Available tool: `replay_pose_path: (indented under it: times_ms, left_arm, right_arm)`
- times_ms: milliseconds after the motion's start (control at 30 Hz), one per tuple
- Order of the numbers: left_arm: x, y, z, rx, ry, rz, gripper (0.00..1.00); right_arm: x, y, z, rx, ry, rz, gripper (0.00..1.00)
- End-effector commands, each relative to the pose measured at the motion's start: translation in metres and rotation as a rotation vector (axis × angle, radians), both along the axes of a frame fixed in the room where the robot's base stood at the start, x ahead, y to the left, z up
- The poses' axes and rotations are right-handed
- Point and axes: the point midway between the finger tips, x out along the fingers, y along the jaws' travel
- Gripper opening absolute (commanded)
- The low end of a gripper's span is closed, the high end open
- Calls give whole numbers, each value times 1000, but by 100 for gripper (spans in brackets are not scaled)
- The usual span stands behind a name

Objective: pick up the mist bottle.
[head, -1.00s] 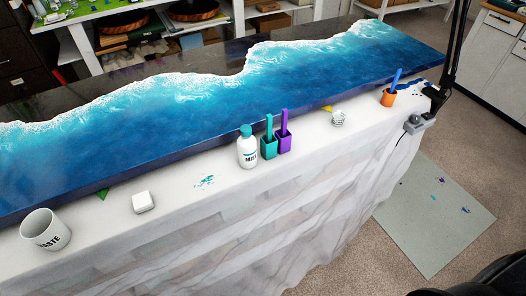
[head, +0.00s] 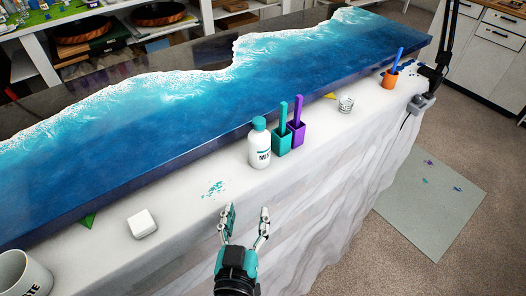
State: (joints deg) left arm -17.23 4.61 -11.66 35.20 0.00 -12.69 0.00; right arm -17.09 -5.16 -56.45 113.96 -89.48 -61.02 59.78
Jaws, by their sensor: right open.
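The mist bottle (head: 259,146) is white with a teal cap and dark lettering. It stands upright on the white-draped table (head: 185,196), against the front of the blue resin slab (head: 200,130). My right gripper (head: 246,210) has come in from the bottom of the head view, below and a little left of the bottle in the picture. Its two fingers are spread apart with nothing between them, clear of the bottle. My left gripper is not in view.
Teal (head: 283,141) and purple (head: 298,132) cups with sticks stand just right of the bottle. A white block (head: 142,224) and a waste cup (head: 22,277) are on the left. A small jar (head: 346,104) and an orange cup (head: 389,79) are farther right.

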Motion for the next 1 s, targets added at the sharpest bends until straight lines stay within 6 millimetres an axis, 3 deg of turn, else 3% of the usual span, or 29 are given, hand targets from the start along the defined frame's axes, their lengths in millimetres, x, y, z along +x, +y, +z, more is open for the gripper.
replay_pose_path:
  times_ms: [133, 267, 367, 800, 1000]
  left_arm:
    - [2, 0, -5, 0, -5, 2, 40]
    - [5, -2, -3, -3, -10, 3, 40]
    - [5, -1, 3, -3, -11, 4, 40]
    - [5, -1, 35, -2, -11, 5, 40]
    - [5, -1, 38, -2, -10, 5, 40]
  right_arm:
    - [-7, 0, 31, 58, -91, -23, 55]
    - [-6, -1, 46, 83, -131, -34, 55]
    - [7, -3, 49, 84, -135, -36, 55]
    - [96, -17, 48, 81, -131, -32, 55]
    - [111, -19, 46, 83, -130, -34, 55]
